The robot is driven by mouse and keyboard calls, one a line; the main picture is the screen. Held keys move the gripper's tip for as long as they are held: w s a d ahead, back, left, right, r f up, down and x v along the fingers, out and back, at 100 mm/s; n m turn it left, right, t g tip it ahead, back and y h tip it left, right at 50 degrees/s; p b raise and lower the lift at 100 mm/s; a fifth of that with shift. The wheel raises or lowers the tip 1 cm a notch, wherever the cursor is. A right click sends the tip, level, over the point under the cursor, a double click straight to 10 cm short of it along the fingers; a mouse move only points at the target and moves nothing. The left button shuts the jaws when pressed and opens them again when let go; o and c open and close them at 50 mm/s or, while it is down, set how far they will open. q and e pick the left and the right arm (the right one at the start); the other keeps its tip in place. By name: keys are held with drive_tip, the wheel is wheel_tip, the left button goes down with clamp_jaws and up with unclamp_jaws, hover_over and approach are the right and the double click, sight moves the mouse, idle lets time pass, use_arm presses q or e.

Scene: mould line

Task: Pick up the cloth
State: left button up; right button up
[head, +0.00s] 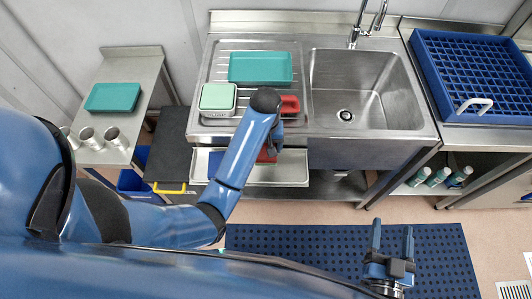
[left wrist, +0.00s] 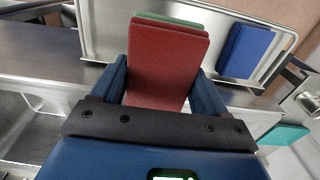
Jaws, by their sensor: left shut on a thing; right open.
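A red cloth (left wrist: 165,62), folded flat, is between the two fingers of my left gripper (left wrist: 162,88) in the left wrist view. A green piece (left wrist: 170,20) shows just behind its far edge. In the head view only a little of the red cloth (head: 266,156) shows past my left gripper (head: 273,146), which is in front of the sink unit, above a pale metal tray (head: 290,175). A blue cloth (left wrist: 246,50) lies in that tray. My right gripper (head: 393,236) is open and empty over the dark blue floor mat (head: 440,255).
On the drainboard are a teal tray (head: 260,68), a pale green-topped box (head: 217,98) and a red item (head: 290,105). The sink basin (head: 365,85) looks empty. A blue rack (head: 470,70) stands right; a teal tray (head: 112,97) and metal cups (head: 87,136) stand left.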

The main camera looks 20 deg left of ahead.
sight(266, 145)
use_arm(q)
wheel_tip(266, 145, up, 8)
drive_tip(key=p, duration=0.6)
drive_tip(key=o, duration=0.5)
drive_tip(key=c, duration=0.3)
